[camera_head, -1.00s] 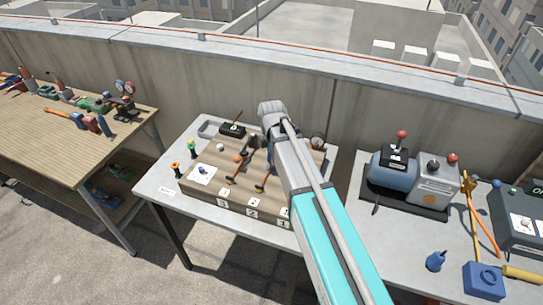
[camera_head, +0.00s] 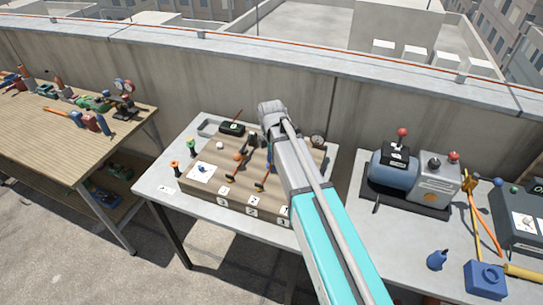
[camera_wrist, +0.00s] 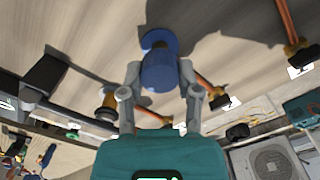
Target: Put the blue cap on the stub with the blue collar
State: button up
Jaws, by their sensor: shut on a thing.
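My gripper (camera_wrist: 160,78) is shut on the blue cap (camera_wrist: 158,70) in the wrist view, with one grey finger on each side of it. A wider blue ring (camera_wrist: 160,39) shows just beyond the cap. I cannot tell whether this is the cap's rim or the collar on a stub, nor whether the cap touches a stub. In the head view my arm hides most of the gripper and the cap, above the wooden board (camera_head: 215,190) on the middle table.
Copper pipes with black ends (camera_head: 235,168) stand on the board. An orange-topped post (camera_head: 176,167) and a green-topped post (camera_head: 191,147) stand at its left. A gauge (camera_head: 317,141) is behind my arm. A blue-grey compressor (camera_head: 393,170) and a blue block (camera_head: 487,280) occupy the right table.

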jog(key=shift+f+b, duration=1.35)
jog(key=shift+f, duration=0.05)
dwell(2.3)
jog(key=o, duration=0.8)
jog(key=shift+o, duration=0.2)
jog(key=shift+r, duration=0.2)
notch_tip(320, 180, up, 8)
jog(key=p, duration=0.8)
jog(key=shift+f, duration=0.15)
jog(key=s+d+r+p, duration=0.2)
jog(key=s+d, duration=0.1)
jog(key=d, duration=0.3)
jog(key=s+d+r+p, duration=0.2)
jog(key=s+d, duration=0.2)
jog(key=d, duration=0.2)
jog(key=shift+d+r, duration=0.25)
jog(key=shift+d, duration=0.1)
jog(key=shift+s, duration=0.15)
